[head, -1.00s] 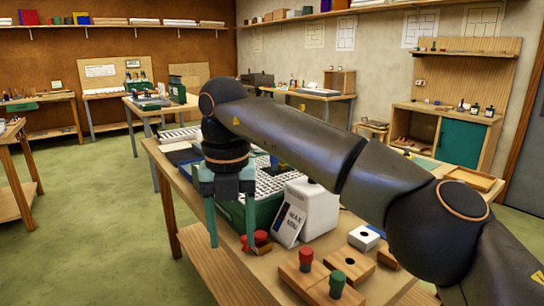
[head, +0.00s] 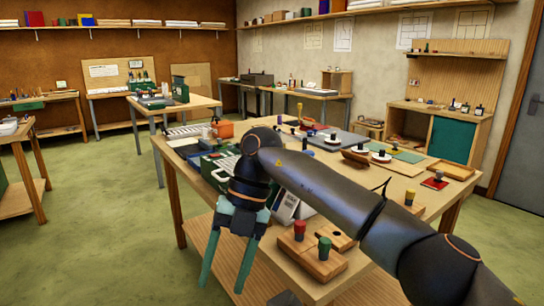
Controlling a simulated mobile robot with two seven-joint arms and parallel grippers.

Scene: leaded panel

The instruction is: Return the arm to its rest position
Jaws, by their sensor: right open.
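My right arm reaches in from the lower right of the head view. Its gripper (head: 222,278) points down in front of the near left edge of the wooden worktable (head: 400,183). The two green fingers are spread apart with nothing between them. My arm hides part of the worktable top and the things behind it. My left gripper does not show.
On the worktable are a green case (head: 211,170), a wooden block with red and green knobs (head: 312,262), an orange item (head: 222,129) and a red pad (head: 434,182). A cabinet with a green door (head: 452,139) stands at the right wall. Green floor (head: 95,230) is free at left.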

